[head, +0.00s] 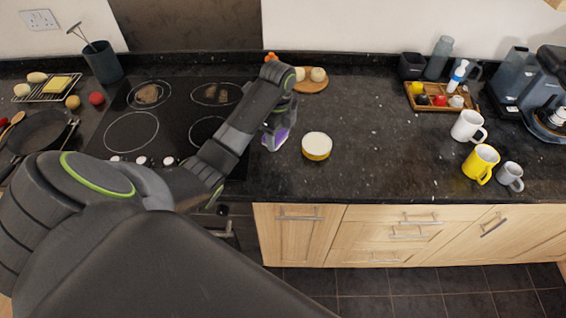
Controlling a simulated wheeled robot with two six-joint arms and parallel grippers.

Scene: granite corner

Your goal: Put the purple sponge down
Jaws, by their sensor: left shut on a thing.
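The purple sponge (271,142) shows as a small purple and white patch below my left gripper (277,128), just right of the hob. My left gripper is shut on it, and the gripper hides most of it. I cannot tell whether the sponge touches the granite counter (375,140). My right gripper is not in view.
A round yellow tin with a white top (317,146) stands close right of the sponge. The black hob (165,125) lies left. A round wooden board (312,83) with pale round items is behind. Mugs (480,163) stand at the right. The middle counter is clear.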

